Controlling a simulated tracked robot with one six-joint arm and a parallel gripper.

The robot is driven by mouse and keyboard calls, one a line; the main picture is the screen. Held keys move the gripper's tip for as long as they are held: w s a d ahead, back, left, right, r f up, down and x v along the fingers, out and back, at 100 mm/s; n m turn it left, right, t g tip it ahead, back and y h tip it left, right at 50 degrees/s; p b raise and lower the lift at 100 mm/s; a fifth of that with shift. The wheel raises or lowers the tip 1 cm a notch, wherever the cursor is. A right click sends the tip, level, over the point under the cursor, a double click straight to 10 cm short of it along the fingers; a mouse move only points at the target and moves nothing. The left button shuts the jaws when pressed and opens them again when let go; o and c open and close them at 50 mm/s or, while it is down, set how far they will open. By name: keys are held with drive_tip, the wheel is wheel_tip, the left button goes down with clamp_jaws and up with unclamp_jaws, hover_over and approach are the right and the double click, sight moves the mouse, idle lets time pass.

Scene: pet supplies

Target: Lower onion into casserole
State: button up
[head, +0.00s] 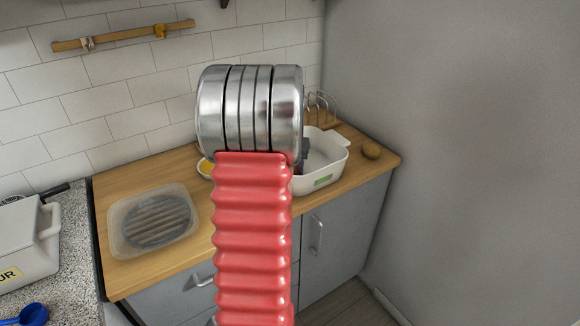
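A white casserole (337,171) with a green label stands on the wooden worktop, partly hidden behind my arm. A dark grey part, possibly the edge of my gripper (304,149), shows just right of my arm, over the casserole's left side. A small purplish patch beneath it is too hidden to identify. My arm covers most of the gripper, so its fingers and anything in them are hidden.
A clear lidded tub (153,222) sits on the worktop at left. A wire rack (321,106) stands behind the casserole, near the grey wall. A yellow item (205,167) shows left of my arm. A white container (28,240) and blue scoop (33,314) are at far left.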

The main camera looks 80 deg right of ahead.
drive_tip(key=o, duration=1.2)
drive_tip(key=shift+f, duration=0.1)
drive_tip(key=v, duration=1.4)
drive_tip(key=shift+f, duration=0.1)
